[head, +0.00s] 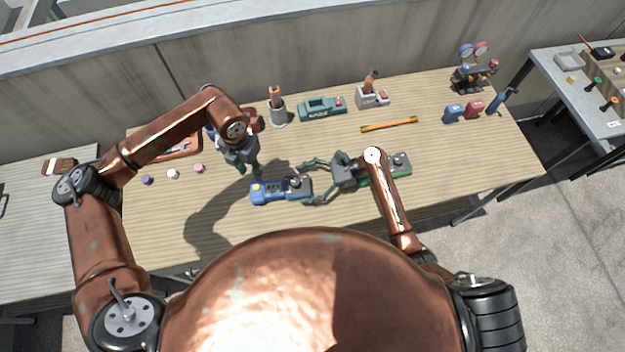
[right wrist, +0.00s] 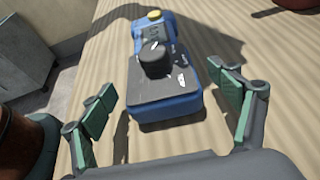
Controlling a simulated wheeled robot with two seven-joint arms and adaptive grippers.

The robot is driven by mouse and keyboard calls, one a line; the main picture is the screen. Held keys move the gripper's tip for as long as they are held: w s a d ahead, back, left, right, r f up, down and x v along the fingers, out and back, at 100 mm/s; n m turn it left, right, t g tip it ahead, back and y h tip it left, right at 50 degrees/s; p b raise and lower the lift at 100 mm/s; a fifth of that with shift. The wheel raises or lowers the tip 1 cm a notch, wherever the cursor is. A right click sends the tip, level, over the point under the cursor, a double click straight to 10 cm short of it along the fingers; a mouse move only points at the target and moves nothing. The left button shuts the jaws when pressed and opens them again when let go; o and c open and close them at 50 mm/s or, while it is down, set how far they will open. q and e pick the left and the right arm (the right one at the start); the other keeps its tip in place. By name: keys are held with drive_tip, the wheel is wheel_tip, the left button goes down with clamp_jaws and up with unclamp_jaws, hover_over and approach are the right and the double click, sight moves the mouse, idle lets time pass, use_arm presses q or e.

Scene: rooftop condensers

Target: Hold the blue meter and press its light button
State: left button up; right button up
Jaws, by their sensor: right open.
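The blue meter (head: 270,191) lies flat on the wooden table, near its front edge in the head view. In the right wrist view the blue meter (right wrist: 165,82) shows a black knob, a small display and a yellow part at its far end. My right gripper (head: 312,183) is open, with its fingers pointing left at the meter's knob end. In the right wrist view the open fingers (right wrist: 172,108) stand either side of that near end, apart from it. My left gripper (head: 241,165) hangs above the table, behind and left of the meter; its fingers are not clear. I cannot make out the light button.
A green meter (head: 398,166) lies right of my right gripper, partly behind my arm. Small coloured caps (head: 173,174) lie at left. A teal device (head: 322,108), an orange-yellow level (head: 389,124) and gauges (head: 472,70) stand further back. Table around the blue meter's front is clear.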

sight(294, 187)
drive_tip(key=shift+x, duration=1.8)
drive_tip(key=shift+c, duration=0.5)
drive_tip(key=c, duration=1.6)
use_arm(q)
clamp_jaws()
drive_tip(key=shift+f, duration=0.1)
